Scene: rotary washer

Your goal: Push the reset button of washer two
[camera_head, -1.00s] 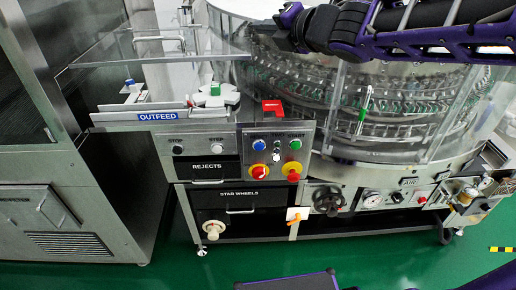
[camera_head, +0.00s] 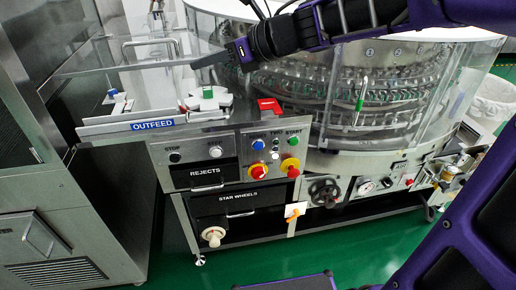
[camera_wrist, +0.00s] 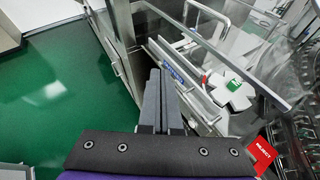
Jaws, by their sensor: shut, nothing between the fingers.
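The washer's control panel (camera_head: 273,153) faces me below the drum, with "TWO" and "START" lettering. It has a blue button (camera_head: 258,144) at upper left, a green button (camera_head: 292,141) at upper right and a small white button (camera_head: 275,155) between. The label above the blue button is too small to read. My gripper (camera_head: 196,64) is shut and empty, above and left of the panel, over the outfeed. Its closed fingers (camera_wrist: 154,76) show in the wrist view; the buttons do not.
A red sign (camera_head: 268,105) stands above the panel; in the wrist view it reads "REJECT" (camera_wrist: 262,155). Clear guards (camera_head: 110,72) surround the outfeed (camera_head: 152,125). A steel cabinet (camera_head: 40,200) stands at left. Open green floor (camera_head: 170,265) lies in front.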

